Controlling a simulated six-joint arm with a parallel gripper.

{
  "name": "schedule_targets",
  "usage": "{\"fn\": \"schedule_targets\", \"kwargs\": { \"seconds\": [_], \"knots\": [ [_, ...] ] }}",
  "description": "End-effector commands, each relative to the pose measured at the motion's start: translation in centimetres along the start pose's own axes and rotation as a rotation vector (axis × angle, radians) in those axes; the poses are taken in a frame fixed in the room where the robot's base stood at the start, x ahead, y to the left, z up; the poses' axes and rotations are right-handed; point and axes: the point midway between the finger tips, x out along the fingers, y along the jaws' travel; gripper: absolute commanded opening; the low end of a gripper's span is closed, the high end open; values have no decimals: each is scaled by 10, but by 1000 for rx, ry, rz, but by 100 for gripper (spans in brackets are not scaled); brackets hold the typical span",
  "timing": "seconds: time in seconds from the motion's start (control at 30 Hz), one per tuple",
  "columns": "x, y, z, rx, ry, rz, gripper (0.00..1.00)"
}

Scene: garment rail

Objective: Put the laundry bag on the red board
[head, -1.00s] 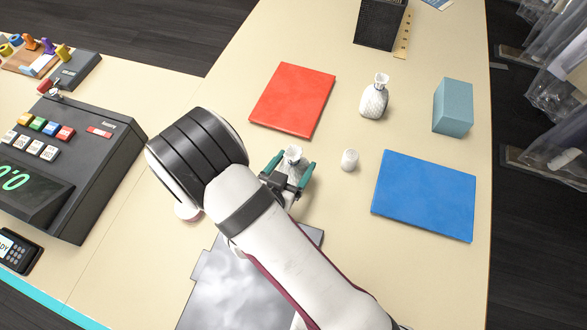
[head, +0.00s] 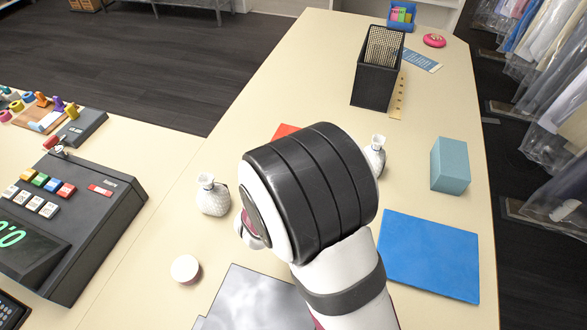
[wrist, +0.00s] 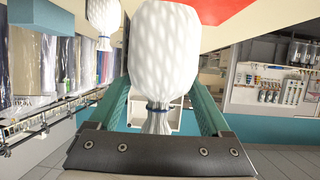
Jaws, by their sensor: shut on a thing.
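My gripper (wrist: 160,108) is shut on the narrow neck of a white, textured laundry bag (wrist: 165,45) with a dark blue tie, between its two teal fingers. In the head view my arm hides both the gripper and this bag. The red board (head: 285,130) shows only as a corner behind my arm. It also shows at the top edge of the wrist view (wrist: 212,9), beyond the held bag. I cannot tell whether the bag touches it.
Similar white bags stand left of my arm (head: 213,197) and behind it at the right (head: 377,157). A teal box (head: 450,166), blue board (head: 430,255), black bin (head: 375,80) and white round item (head: 185,268) are on the table. A cash register (head: 85,220) stands left.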

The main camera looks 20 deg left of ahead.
Motion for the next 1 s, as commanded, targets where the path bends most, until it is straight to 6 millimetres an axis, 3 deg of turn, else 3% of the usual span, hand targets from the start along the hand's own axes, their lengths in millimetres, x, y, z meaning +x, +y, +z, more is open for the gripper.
{"fn": "schedule_targets", "kwargs": {
  "seconds": [0.03, 0.13, 0.2, 0.33, 0.43, 0.7, 0.83, 1.0],
  "knots": [
    [20, 6, -14, 3, 4, 0, 12],
    [57, 18, -40, -6, 4, -21, 12],
    [76, 28, -55, -12, 3, -32, 12],
    [93, 35, -67, -20, 0, -47, 12],
    [99, 15, -56, -24, -2, -54, 12],
    [114, -63, -12, -22, -1, -53, 12],
    [118, -78, -1, -22, 0, -50, 12],
    [130, -79, 30, -23, -2, -49, 12]
  ]
}}
